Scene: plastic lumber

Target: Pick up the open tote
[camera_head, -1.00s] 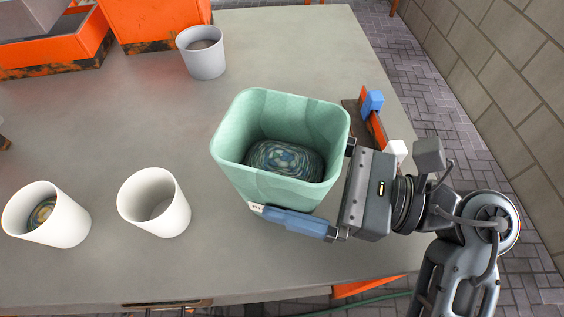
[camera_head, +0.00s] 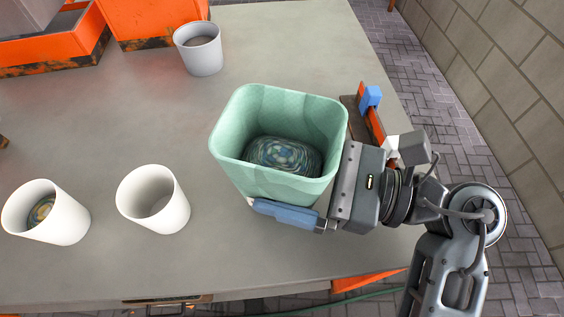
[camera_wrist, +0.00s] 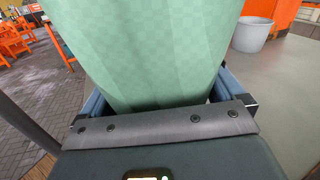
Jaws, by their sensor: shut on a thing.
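The open tote is a pale green square-mouthed bin (camera_head: 228,165) in the middle of the table in the head view, with a dark swirled pattern on its inside floor. My gripper (camera_head: 285,185) reaches it from the right and is shut on it. One blue finger lies along the tote's near side; the far finger is mostly hidden behind the tote. In the wrist view the tote's green wall (camera_wrist: 150,50) fills the middle, between the two blue fingers. I cannot tell whether the tote's base touches the table.
Two white cups (camera_head: 45,215) (camera_head: 153,200) stand at the left front of the grey table (camera_head: 110,110). A grey cup (camera_head: 199,50) stands at the back near orange bins (camera_head: 150,20). A blue and orange clamp-like tool (camera_head: 370,105) lies close behind my gripper.

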